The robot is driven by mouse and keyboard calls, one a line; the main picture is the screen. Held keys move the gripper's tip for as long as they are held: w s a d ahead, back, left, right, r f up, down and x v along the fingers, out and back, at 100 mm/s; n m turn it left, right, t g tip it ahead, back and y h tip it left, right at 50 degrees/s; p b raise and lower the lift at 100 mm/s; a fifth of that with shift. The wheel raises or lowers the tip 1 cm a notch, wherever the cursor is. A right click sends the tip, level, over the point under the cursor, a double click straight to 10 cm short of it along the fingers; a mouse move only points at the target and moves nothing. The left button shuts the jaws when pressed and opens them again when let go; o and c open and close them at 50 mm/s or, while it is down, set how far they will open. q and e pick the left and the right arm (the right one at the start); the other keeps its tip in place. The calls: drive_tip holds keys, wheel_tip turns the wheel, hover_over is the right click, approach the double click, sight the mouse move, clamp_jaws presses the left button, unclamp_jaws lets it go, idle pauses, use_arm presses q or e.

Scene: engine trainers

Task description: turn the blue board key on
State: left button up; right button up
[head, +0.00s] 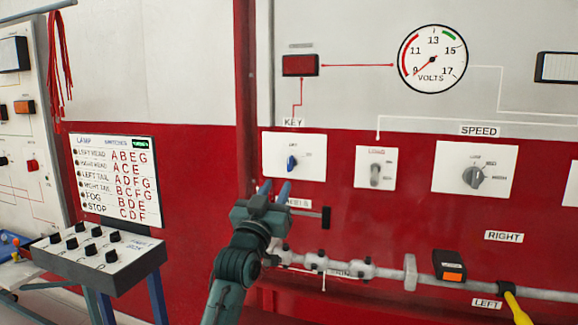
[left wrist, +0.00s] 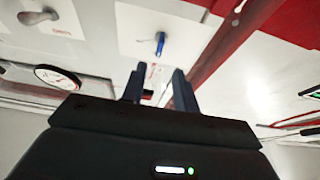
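The blue key (head: 292,163) is a small knob on a white switch plate (head: 310,142) under the KEY label, on the red lower part of the wall board. My left gripper (head: 275,188) is just below and slightly left of it in the head view, fingers pointing up toward the plate. Its two fingers are apart with nothing between them. In the left wrist view, which is turned over, the blue key (left wrist: 160,43) stands beyond the fingertips of the left gripper (left wrist: 158,86), apart from them. My right gripper is not in view.
A red indicator (head: 300,65) and a volts gauge (head: 432,59) are above. A load switch (head: 375,173) and a speed dial (head: 474,176) are to the right. A grey pipe (head: 345,269) runs below. A lamp switch box (head: 95,255) is at left.

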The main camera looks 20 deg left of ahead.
sight(288, 166)
use_arm(q)
drive_tip(key=p+x, duration=0.1)
drive_tip(key=x, duration=0.8)
drive_tip(key=shift+w, duration=0.1)
drive_tip(key=shift+c, duration=0.5)
clamp_jaws()
drive_tip(key=shift+f, duration=0.1)
